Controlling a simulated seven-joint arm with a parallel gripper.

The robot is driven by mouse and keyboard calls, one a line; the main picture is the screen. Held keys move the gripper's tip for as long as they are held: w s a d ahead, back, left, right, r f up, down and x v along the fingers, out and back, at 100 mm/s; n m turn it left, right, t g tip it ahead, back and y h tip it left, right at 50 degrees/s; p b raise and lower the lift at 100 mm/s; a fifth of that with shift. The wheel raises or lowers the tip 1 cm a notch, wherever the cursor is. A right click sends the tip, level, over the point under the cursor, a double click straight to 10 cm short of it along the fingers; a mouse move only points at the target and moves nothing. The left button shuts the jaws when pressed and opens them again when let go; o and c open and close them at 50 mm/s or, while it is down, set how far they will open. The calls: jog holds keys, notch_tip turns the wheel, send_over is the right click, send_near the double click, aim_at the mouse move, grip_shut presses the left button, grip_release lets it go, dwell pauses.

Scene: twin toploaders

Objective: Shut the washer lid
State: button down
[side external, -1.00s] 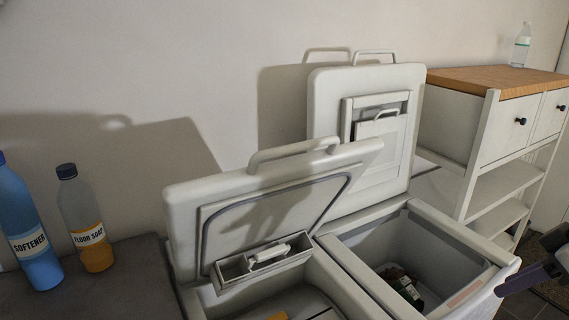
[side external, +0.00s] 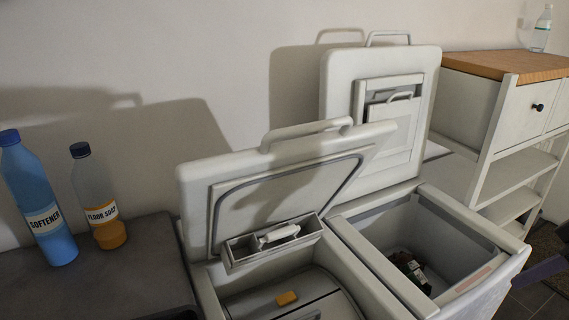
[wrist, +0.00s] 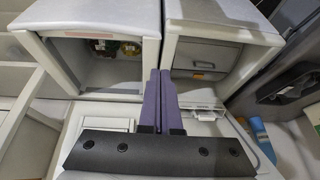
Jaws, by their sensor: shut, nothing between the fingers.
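Two white top-loading tubs stand side by side in the side view, both lids up. The left one has a tilted lid (side external: 285,185) with a handle on its outer edge and a small tray (side external: 275,243) at its lower inner side. An orange tab (side external: 287,298) shows inside its opening. The right tub has a more upright lid (side external: 400,150) with a recessed panel. My gripper (wrist: 160,73) is shut and empty in the wrist view, in front of the divide between the tubs. In the side view only a purple finger (side external: 541,272) shows at the right edge.
Dark items (side external: 410,270) lie in the right tub. A blue softener bottle (side external: 38,205) and a floor soap bottle (side external: 97,205) stand on a dark counter (side external: 110,275) at left. A wooden-topped cabinet (side external: 520,110) with a clear bottle (side external: 541,30) stands at right.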

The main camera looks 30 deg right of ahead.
aim_at(296, 137)
jog(key=w+a+r+n+g+y, duration=0.1)
jog(key=w+a+r+g+y, duration=0.1)
jog(key=w+a+r+y, duration=0.5)
jog(key=w+a+r+n+g+y, duration=0.15)
jog(key=w+a+r, duration=0.25)
jog(key=r, duration=0.7)
jog(key=w+a+r+n+g+y, duration=0.1)
jog(key=w+a+r+n+y, duration=0.15)
jog(key=w+a+r, duration=0.5)
jog(key=w+d+f+n+g+y, duration=0.1)
jog(key=w+d+f+g+y, duration=0.15)
jog(key=w, duration=0.65)
jog(key=w+d+f+g+y, duration=0.2)
jog(key=w+f+y, duration=0.1)
jog(key=w, duration=0.5)
jog(key=shift+h, duration=0.25)
jog(key=x, duration=1)
jog(key=shift+a+r, duration=0.15)
jog(key=shift+r, duration=0.05)
jog(key=shift+s+f, duration=0.2)
jog(key=shift+s, duration=0.55)
jog(key=shift+s+f, duration=0.2)
jog(key=shift+s, duration=0.35)
jog(key=shift+s+f, duration=0.25)
jog(key=shift+s, duration=0.3)
